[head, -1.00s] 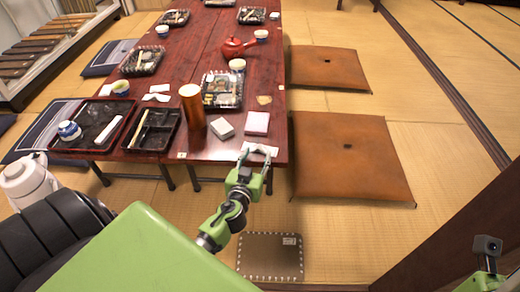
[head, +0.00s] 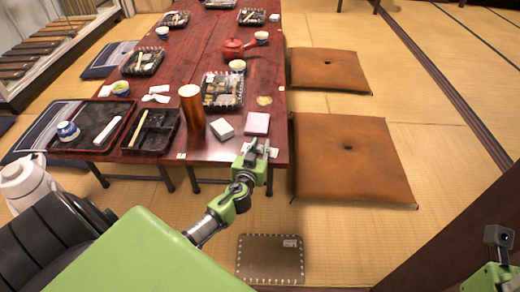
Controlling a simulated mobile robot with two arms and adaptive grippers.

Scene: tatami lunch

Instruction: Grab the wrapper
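The wrapper (head: 272,152) is a small, flat white piece at the near right edge of the dark red table (head: 225,150). My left gripper (head: 257,146) is over that edge, at the left part of the wrapper, and covers some of it. Its fingers are seen turned, so the gap between them and any contact with the wrapper cannot be made out. Part of my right arm's end (head: 492,262) shows at the lower right corner, far from the table. Its fingertips cannot be made out.
A pink-white box (head: 257,123) and a grey box (head: 222,129) stand just beyond the wrapper. A tall copper-brown cylinder (head: 192,108) and a black divided tray (head: 153,132) are to the left. A brown cushion (head: 350,160) lies on the floor to the right.

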